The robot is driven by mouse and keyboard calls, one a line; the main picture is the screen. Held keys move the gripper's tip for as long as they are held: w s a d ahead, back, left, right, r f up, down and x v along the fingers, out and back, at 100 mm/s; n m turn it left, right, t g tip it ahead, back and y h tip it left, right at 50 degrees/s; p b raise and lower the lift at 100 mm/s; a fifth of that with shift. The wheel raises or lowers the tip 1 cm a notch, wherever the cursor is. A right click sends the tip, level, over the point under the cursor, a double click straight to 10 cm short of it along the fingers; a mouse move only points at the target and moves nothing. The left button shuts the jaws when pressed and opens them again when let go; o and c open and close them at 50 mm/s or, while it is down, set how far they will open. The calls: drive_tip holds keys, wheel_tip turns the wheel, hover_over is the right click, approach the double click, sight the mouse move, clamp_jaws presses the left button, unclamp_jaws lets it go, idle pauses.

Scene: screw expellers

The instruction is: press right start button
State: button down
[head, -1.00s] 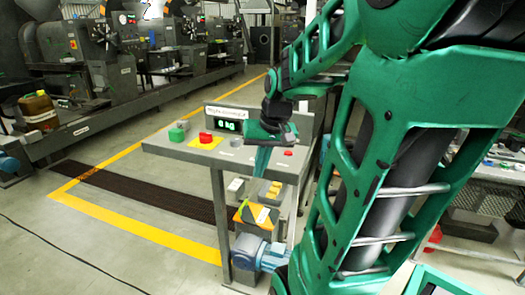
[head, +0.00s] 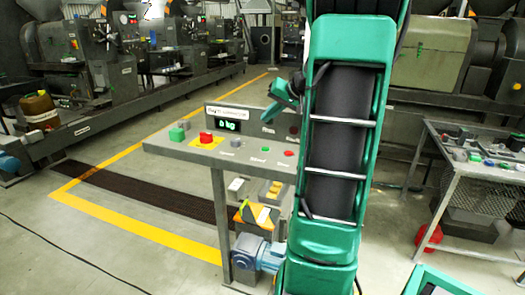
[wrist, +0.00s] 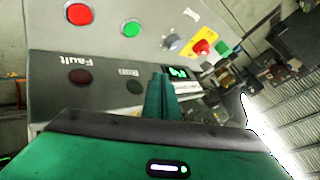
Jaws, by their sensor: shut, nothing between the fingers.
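A grey control panel (head: 180,149) carries a green start button (head: 264,149) and a red stop button (head: 289,153) to its right. In the wrist view, the green start button (wrist: 131,29) sits beside the red button (wrist: 78,14). My gripper (head: 272,112) is above the panel in front of the display box, its fingers slanting down and left. In the wrist view, my gripper (wrist: 161,76) is shut and empty. Its fingertips overlap the display box face in the picture. They appear apart from the green button; the exact gap cannot be told.
A red emergency knob (head: 206,137), a green block (head: 177,134) and a grey speed knob (head: 235,142) are on the panel. The display (head: 228,126) reads 0 kg, with dark lamps (wrist: 80,77) beside it. Another table (head: 460,170) with several buttons stands right.

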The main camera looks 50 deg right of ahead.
sight(268, 150)
drive_tip(key=shift+f, duration=0.1)
drive_tip(key=shift+f, duration=4.3)
drive_tip(key=shift+f, duration=0.2)
drive_tip(key=shift+s+f, duration=0.1)
drive_tip(key=shift+f, duration=0.1)
drive_tip(key=shift+f, duration=0.45)
drive_tip(key=shift+r, duration=0.9)
drive_tip(key=shift+r, duration=2.5)
